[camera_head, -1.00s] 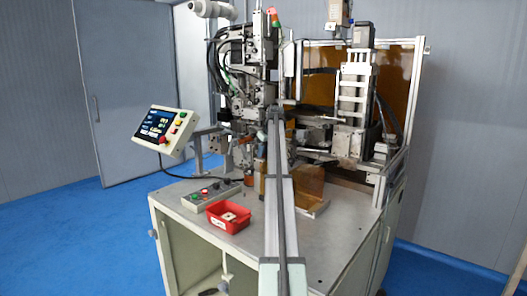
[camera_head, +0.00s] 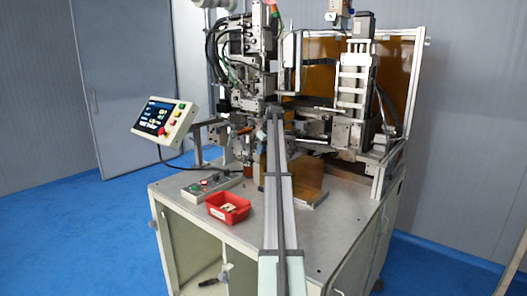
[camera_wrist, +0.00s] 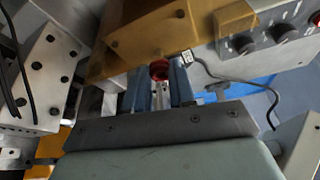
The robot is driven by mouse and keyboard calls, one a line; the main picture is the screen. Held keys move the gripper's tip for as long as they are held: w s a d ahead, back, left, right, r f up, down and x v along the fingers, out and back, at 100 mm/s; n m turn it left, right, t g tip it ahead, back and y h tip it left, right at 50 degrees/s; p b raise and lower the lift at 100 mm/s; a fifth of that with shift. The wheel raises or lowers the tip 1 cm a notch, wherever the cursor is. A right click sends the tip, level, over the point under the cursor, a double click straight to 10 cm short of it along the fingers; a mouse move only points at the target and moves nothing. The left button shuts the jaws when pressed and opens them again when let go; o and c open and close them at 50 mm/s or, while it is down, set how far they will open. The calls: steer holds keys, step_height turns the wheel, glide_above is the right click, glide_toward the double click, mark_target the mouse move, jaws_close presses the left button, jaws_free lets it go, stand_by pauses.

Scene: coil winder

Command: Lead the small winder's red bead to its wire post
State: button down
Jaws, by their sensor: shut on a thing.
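The red bead (camera_wrist: 159,69) shows in the wrist view between the tips of my gripper (camera_wrist: 160,76), whose two blue-grey fingers are shut on it. An amber panel (camera_wrist: 125,38) with dark bolts lies just beyond the bead. In the head view my arm reaches from the bottom edge up to the middle of the winder (camera_head: 240,75). The fingers and the bead cannot be made out there. I cannot pick out the wire post in either view.
A red tray (camera_head: 217,213) with pale parts stands on the table (camera_head: 175,186), beside a small button box (camera_head: 207,190). A control screen (camera_head: 163,121) stands at left. In the wrist view, a knob box (camera_wrist: 265,45) and dark cable are at right, a bolted grey block (camera_wrist: 48,70) at left.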

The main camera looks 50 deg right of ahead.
steer(key=shift+f, duration=1.15)
steer(key=c, duration=0.9)
jaws_free()
steer(key=shift+o, duration=0.2)
steer(key=shift+r, duration=0.15)
steer(key=v, duration=1.3)
steer(key=shift+s+r, duration=0.15)
steer(key=shift+r, duration=0.1)
